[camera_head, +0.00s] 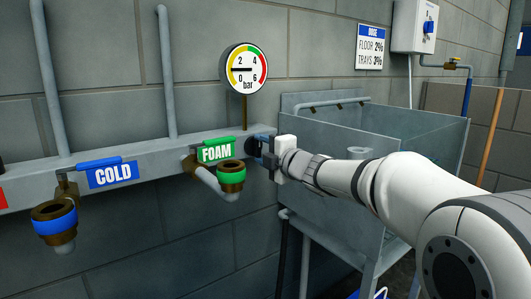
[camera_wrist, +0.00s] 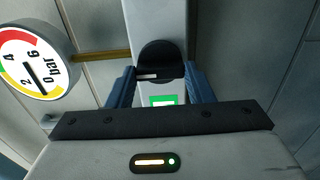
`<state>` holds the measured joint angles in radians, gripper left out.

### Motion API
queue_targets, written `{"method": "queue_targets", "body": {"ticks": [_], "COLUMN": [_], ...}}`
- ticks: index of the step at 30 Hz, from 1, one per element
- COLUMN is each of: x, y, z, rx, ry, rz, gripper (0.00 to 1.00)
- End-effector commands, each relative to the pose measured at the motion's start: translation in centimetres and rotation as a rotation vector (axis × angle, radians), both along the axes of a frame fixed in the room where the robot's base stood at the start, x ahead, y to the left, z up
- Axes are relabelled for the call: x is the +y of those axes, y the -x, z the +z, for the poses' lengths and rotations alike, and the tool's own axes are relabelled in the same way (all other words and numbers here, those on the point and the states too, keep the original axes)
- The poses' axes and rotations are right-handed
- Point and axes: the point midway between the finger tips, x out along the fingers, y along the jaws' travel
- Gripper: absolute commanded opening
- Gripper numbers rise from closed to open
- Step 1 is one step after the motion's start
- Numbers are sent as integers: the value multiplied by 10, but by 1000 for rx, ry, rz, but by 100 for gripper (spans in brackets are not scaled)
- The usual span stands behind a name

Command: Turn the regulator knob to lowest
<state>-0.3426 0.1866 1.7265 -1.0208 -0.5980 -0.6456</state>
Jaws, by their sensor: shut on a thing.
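The black regulator knob (camera_head: 251,148) sits on the right end of the grey wall rail. In the wrist view the knob (camera_wrist: 160,56) shows as a dark disc with a pale pointer line towards the lower left. My gripper (camera_head: 263,147) is shut on the knob, its blue fingers at either side of it in the wrist view (camera_wrist: 160,84). The round pressure gauge (camera_head: 244,69) stands above on a thin brass stem. Its needle lies about level in the head view, its left end below the 2 mark. Part of the knob is hidden by the fingers.
A green FOAM sign (camera_head: 216,151) and green-ringed outlet (camera_head: 231,176) are close left of my gripper. The COLD sign (camera_head: 111,174) and blue-ringed outlet (camera_head: 54,219) are farther left. A grey metal sink (camera_head: 420,130) stands to the right, behind my arm.

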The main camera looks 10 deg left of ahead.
Motion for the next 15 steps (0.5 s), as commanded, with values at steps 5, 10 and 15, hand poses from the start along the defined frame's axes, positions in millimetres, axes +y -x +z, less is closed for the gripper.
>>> {"method": "queue_targets", "body": {"ticks": [5, 10, 15], "x": [1, 1, 0], "y": [1, 1, 0], "z": [3, 3, 2], "rx": [-6, -6, -3], "ry": [-1, -1, -1], "rz": [3, 3, 1], "gripper": [24, 52, 66]}}
